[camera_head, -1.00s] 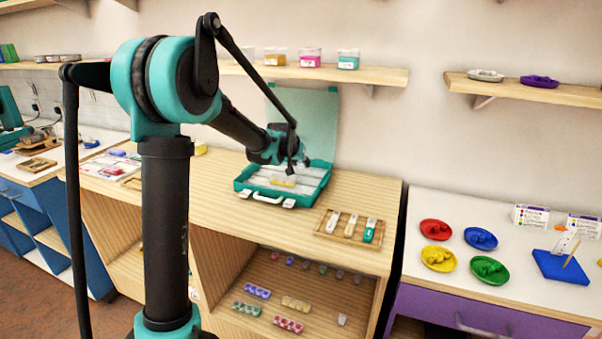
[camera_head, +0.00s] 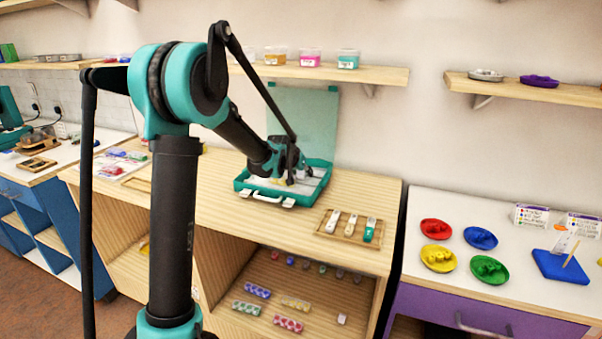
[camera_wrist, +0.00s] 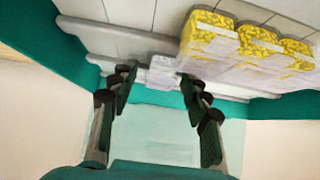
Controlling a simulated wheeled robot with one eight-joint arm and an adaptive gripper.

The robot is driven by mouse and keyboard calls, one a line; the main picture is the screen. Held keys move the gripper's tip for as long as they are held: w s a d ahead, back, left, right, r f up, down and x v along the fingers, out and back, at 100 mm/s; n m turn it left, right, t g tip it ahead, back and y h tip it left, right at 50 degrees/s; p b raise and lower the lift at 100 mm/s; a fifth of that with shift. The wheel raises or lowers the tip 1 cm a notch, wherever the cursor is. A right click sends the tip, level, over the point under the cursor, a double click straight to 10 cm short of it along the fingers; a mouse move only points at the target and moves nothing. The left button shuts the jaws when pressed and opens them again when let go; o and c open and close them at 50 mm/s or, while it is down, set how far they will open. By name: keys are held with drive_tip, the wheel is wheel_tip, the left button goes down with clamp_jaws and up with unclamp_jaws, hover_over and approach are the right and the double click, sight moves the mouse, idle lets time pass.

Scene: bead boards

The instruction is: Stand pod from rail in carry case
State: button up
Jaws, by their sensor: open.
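The teal carry case (camera_head: 316,190) stands open on the wooden bench, its pale lid raised at the back. My gripper (camera_head: 290,176) is low over its inside and hides part of it. In the wrist view my gripper (camera_wrist: 157,80) has its fingers apart. A small pale, clear-looking block, perhaps the pod (camera_wrist: 162,71), shows between and just beyond the fingertips; I cannot tell whether they touch it. A clear strip of yellow beads (camera_wrist: 245,45) lies just right of the fingers in the case. Several small pods hang on the rail (camera_head: 306,264) beneath the bench top.
A wooden tray (camera_head: 348,229) with three upright-labelled tools lies right of the case. Bead strips (camera_head: 257,291) and a small white cup (camera_head: 342,319) stand on the shelf below. Coloured dishes (camera_head: 438,258) sit on the right table. The bench front left of the case is clear.

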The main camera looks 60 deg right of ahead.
drive_tip(key=v, duration=1.2)
drive_tip(key=shift+r, duration=0.1)
